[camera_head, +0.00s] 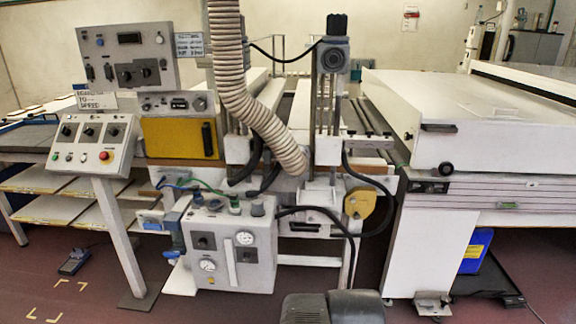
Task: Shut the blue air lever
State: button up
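A light grey air control box (228,248) with two round gauges, black knobs and a pale vertical strip stands low in front of the machine, left of centre. A blue part (174,232) sticks out at the box's left side; it looks like the blue air lever, but it is small and I cannot tell its position. Blue and green hoses run above the box. My gripper cannot be made out; only dark grey rounded parts, probably mine, show at the bottom edge, well apart from the box.
A sloped control panel (92,145) on a white post stands left of the box. A ribbed hose (262,120) hangs above it. A black hose (318,212) loops out to the right. A white cabinet (430,245) stands at the right.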

aim_at(146, 226)
jog(key=i+j+u, duration=0.4)
jog(key=j, duration=0.35)
jog(key=i+j+u, duration=0.35)
jog(key=i+j, duration=0.2)
jog(key=i, duration=0.15)
jog(key=i+j+u, duration=0.4)
jog(key=i, duration=0.25)
